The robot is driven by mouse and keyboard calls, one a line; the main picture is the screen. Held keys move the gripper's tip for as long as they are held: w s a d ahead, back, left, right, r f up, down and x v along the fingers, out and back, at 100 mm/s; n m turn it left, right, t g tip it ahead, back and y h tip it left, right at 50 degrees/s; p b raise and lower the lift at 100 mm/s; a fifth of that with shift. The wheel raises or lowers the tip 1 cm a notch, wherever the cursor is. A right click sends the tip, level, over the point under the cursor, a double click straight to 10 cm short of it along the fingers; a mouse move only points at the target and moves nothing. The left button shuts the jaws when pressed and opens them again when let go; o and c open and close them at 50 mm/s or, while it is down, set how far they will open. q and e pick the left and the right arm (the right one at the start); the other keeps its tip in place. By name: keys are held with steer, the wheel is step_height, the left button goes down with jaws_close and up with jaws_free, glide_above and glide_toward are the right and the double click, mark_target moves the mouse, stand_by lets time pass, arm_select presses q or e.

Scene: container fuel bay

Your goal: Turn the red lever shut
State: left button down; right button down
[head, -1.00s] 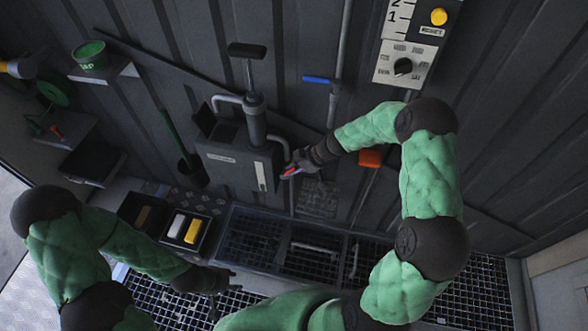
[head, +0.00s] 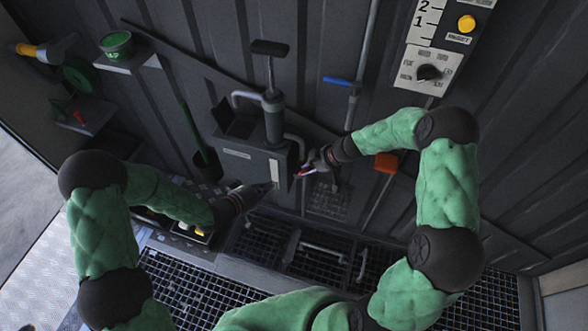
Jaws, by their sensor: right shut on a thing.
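The red lever (head: 301,172) is on the pipe at the right side of the grey pump box (head: 236,156). Only a small part of it shows, beside my fingers. My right gripper (head: 308,168) is shut on the red lever. My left gripper (head: 266,187) is in front of the lower part of the box, left of the lever and apart from it. Its fingers are dark and small here, so I cannot tell whether they are open.
A blue-handled valve (head: 341,81) is on a pipe above my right forearm. An orange block (head: 386,163) is on the wall to the right. A green can (head: 117,44) stands on a shelf at upper left. A floor grating (head: 200,287) lies below.

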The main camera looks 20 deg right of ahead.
steer(key=shift+s+f, duration=0.1)
arm_select(q)
steer(key=w+d+h, duration=0.1)
steer(key=w+d, duration=0.3)
steer(key=d, duration=0.6)
steer(key=shift+w+d+f+m, duration=0.3)
steer(key=shift+w+f, duration=0.05)
steer(key=shift+f, duration=0.05)
steer(key=shift+d, duration=0.1)
steer(key=shift+s+d+f+m, duration=0.25)
steer(key=shift+d+m, duration=0.05)
arm_select(e)
steer(key=shift+a, duration=0.1)
